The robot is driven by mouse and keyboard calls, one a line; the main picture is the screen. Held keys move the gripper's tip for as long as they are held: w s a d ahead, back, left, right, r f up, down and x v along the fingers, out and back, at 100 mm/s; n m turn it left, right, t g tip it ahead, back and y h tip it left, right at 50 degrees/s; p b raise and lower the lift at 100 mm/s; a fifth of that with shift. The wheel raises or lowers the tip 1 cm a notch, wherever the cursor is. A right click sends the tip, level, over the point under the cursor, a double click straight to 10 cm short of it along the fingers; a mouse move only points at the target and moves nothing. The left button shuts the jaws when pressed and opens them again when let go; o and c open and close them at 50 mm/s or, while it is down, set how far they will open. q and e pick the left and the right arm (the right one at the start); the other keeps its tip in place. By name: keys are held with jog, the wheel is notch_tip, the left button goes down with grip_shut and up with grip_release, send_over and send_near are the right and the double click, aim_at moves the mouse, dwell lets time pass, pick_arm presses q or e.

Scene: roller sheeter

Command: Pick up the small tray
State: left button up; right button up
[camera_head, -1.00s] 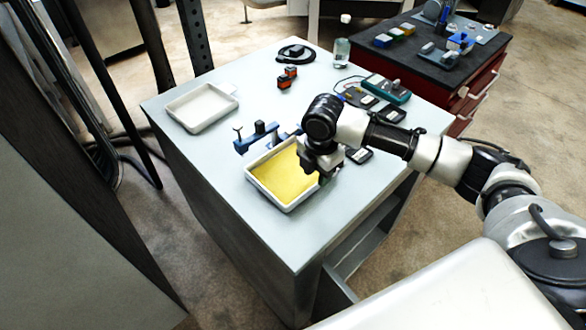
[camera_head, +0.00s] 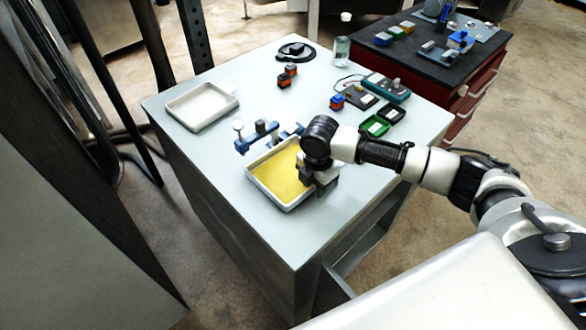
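A small tray (camera_head: 270,201) with a white rim and a yellow inside lies near the middle front of the light table. My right gripper (camera_head: 313,184) is low over the tray's right edge. My wrist hides most of the fingers, so I cannot tell whether they are open or shut, or whether they touch the rim. A second tray (camera_head: 202,107), white and empty, lies at the table's back left. My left gripper is not in view.
A blue clamp-like fixture (camera_head: 262,134) stands just behind the yellow tray. Small coloured blocks (camera_head: 287,76), a green box (camera_head: 376,125) and a teal meter (camera_head: 387,88) lie further back. A clear bottle (camera_head: 342,51) stands at the back edge. The table's front left is clear.

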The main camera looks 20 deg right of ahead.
jog(key=shift+f, duration=0.1)
grip_shut()
dwell(0.3)
